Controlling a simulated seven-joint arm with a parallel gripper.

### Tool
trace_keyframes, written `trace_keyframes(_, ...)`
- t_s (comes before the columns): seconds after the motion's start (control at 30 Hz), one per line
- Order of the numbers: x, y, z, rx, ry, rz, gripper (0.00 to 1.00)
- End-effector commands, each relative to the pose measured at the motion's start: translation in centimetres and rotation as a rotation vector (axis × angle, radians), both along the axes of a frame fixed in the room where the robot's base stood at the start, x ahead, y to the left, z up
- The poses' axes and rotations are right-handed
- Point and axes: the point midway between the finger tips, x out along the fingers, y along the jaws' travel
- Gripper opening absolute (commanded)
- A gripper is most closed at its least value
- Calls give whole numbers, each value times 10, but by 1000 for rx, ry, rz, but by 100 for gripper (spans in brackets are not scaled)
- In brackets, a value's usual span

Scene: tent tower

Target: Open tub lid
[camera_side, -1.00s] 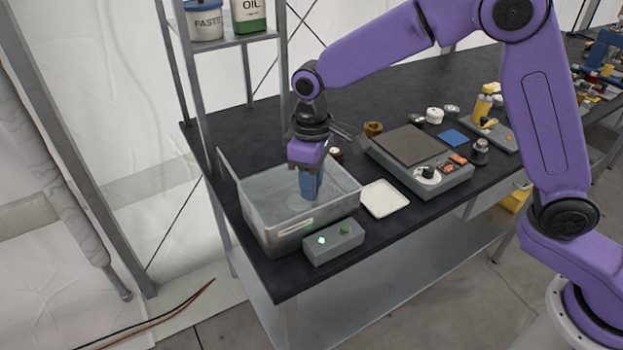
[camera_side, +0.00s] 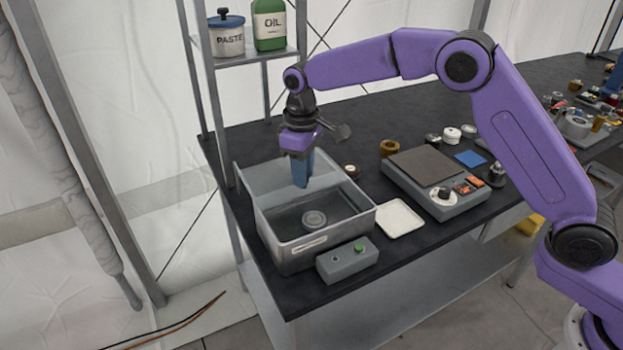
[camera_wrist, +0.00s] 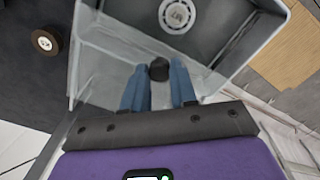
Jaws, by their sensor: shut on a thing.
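The grey metal tub (camera_side: 315,248) stands at the bench's near left corner. Its pale lid (camera_side: 268,186) covers only the far part, and the near part is open. A round disc-like part (camera_side: 314,218) shows inside on the tub floor; it also shows in the wrist view (camera_wrist: 181,14). My gripper (camera_side: 301,184) is over the far part of the tub. In the wrist view its blue fingers (camera_wrist: 158,80) are shut on the lid's dark knob (camera_wrist: 159,68). The side view hides the knob behind the fingers.
A control box (camera_side: 347,261) with a green button stands against the tub's front. A white tray (camera_side: 401,218) and a grey scale-like device (camera_side: 436,187) are to the right. The shelf rack (camera_side: 197,85), holding a paste pot (camera_side: 227,38) and oil can (camera_side: 269,25), rises close behind.

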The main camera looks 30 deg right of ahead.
Motion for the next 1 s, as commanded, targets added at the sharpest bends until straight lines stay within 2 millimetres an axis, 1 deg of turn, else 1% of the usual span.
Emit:
trace_keyframes(0.1, 14, 3, 1, 6, -6, 2, 0)
trace_keyframes(0.3, 28, 3, 2, 7, -7, 4, 0)
trace_keyframes(0.7, 31, 2, 2, 7, -7, 4, 0)
trace_keyframes(0.73, 31, 2, 2, 7, -7, 4, 30)
trace_keyframes(0.77, 31, 2, 2, 7, -7, 4, 40)
trace_keyframes(0.8, 31, 2, 2, 6, -6, 3, 52)
trace_keyframes(1.0, 31, 1, 1, 4, -5, 2, 52)
